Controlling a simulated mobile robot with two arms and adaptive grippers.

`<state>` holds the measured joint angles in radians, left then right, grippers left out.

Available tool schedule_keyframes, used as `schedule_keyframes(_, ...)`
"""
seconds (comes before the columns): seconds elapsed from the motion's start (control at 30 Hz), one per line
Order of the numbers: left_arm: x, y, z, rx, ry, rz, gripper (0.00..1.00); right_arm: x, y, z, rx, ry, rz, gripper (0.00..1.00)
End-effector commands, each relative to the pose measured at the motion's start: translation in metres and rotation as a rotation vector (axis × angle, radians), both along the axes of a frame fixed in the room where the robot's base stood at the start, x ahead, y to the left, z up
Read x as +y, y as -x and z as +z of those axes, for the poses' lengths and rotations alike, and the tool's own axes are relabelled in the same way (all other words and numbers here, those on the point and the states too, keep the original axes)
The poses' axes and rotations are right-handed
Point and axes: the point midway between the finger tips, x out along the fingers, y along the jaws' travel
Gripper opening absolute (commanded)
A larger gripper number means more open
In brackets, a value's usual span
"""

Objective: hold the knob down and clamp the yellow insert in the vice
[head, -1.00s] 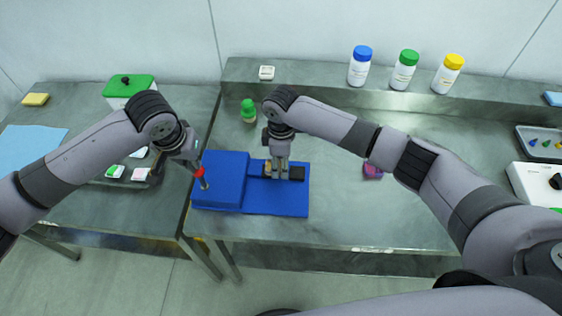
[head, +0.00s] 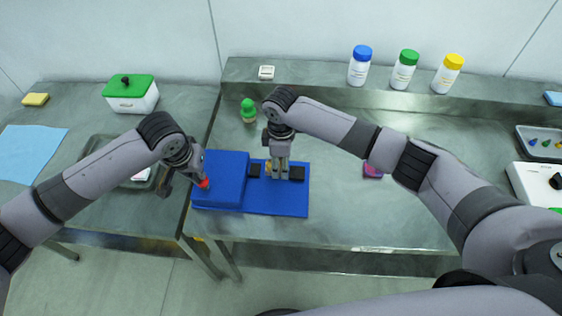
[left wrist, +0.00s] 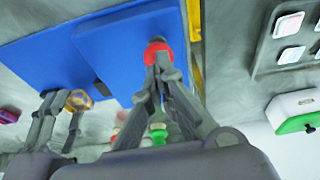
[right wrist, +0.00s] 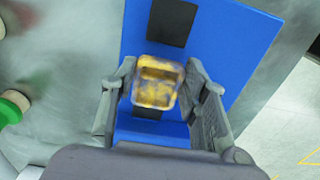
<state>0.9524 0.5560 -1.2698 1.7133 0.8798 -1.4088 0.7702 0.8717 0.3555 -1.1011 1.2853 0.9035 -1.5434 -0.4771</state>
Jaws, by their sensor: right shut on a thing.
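The blue vice (head: 222,180) stands at the front left of the right-hand table, with two black jaws (head: 254,170) (head: 297,173) set apart. My left gripper (left wrist: 157,66) has its fingertips together against the red knob (left wrist: 157,50), which sits low at the vice's left end (head: 204,183). My right gripper (right wrist: 160,78) has the yellow insert (right wrist: 157,82) between its fingers, in line with the gap between the jaws. The insert also shows in the left wrist view (left wrist: 78,100). Its underside is hidden, so I cannot tell whether it touches the vice.
A green-capped bottle (head: 248,110) stands behind the vice. A purple object (head: 373,171) lies right of it. Bottles with blue (head: 359,66), green (head: 404,70) and yellow (head: 448,74) caps stand on the back shelf. The table right of the vice is mostly clear.

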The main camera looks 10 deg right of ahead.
Motion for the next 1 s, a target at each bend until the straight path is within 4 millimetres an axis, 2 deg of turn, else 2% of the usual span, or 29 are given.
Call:
schedule_keyframes(0.33,0.001,0.002,-0.003,0.006,-0.002,0.0,0.0,0.0,0.0,-0.002,0.0,-0.001,0.0,0.15)
schedule_keyframes(0.73,0.001,0.002,-0.003,0.007,-0.002,0.0,0.0,0.0,0.0,-0.017,-0.001,0.0,-0.001,0.15)
schedule_keyframes(1.0,0.001,0.002,-0.003,0.007,-0.002,0.0,0.0,0.0,-0.001,-0.019,-0.001,0.0,-0.001,0.15)
